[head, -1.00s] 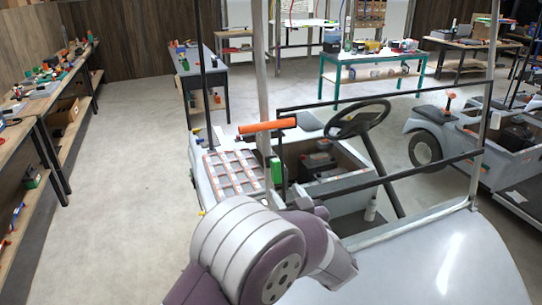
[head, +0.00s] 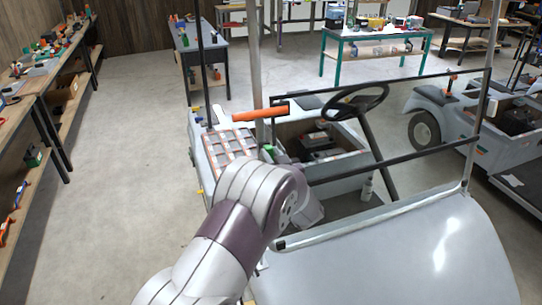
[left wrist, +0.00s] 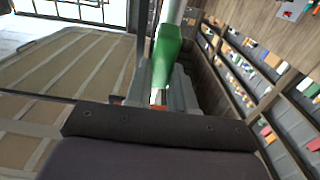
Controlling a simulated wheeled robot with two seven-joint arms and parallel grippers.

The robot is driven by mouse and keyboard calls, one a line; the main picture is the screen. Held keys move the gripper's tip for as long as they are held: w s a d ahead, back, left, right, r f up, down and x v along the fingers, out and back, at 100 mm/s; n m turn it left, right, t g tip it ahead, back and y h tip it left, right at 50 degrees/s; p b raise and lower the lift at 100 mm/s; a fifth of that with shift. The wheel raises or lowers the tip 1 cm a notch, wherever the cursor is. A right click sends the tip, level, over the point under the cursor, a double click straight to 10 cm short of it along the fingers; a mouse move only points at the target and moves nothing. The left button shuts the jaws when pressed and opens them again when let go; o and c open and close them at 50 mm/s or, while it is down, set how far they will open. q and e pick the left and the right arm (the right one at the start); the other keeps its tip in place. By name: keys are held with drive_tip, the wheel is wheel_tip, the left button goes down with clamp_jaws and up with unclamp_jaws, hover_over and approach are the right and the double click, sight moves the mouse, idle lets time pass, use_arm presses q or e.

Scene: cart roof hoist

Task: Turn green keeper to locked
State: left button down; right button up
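The green keeper (head: 268,149) shows as a small green patch beside the grey upright post (head: 254,70) of the cart, largely hidden behind my left arm. In the left wrist view the green keeper (left wrist: 167,48) stands large just past the dark gripper body, against the pale post. An orange handle (head: 258,114) sticks out from the post above it. My right gripper is not in view.
The cart has a steering wheel (head: 356,101), black rails and a smooth pale panel (head: 400,250) at front right. A slatted grid panel (head: 232,148) lies left of the post. A workbench (head: 40,84) runs along the left, with open floor between it and the cart.

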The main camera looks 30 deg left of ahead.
use_arm(q)
drive_tip(key=shift+f+n+b, duration=0.1)
drive_tip(key=shift+n+b, duration=0.4)
drive_tip(key=shift+b, duration=0.15)
drive_tip(key=n+g+b, duration=0.1)
drive_tip(key=n+b, duration=0.2)
drive_tip(key=n+g+y+b, duration=0.1)
drive_tip(key=n+b, duration=0.3)
drive_tip(key=shift+w+d+n, duration=0.1)
drive_tip(key=shift+n, duration=0.2)
drive_tip(key=n+g+b, duration=0.1)
drive_tip(key=n+b, duration=0.3)
drive_tip(key=n, duration=0.2)
drive_tip(key=shift+w+r+n+g+h+b, duration=0.1)
drive_tip(key=shift+n+g+h+b, duration=0.1)
drive_tip(key=shift+n+b, duration=0.55)
drive_tip(key=shift+s+r+n+g+h+b, duration=0.1)
drive_tip(key=shift+n+g+b, duration=0.2)
drive_tip(key=shift+n, duration=0.75)
drive_tip(key=shift+w+r+n+g+h+b, duration=0.1)
drive_tip(key=shift+n+b, duration=0.5)
drive_tip(key=shift+n, duration=0.3)
drive_tip(key=c, duration=1)
unclamp_jaws()
drive_tip(key=shift+o, duration=0.2)
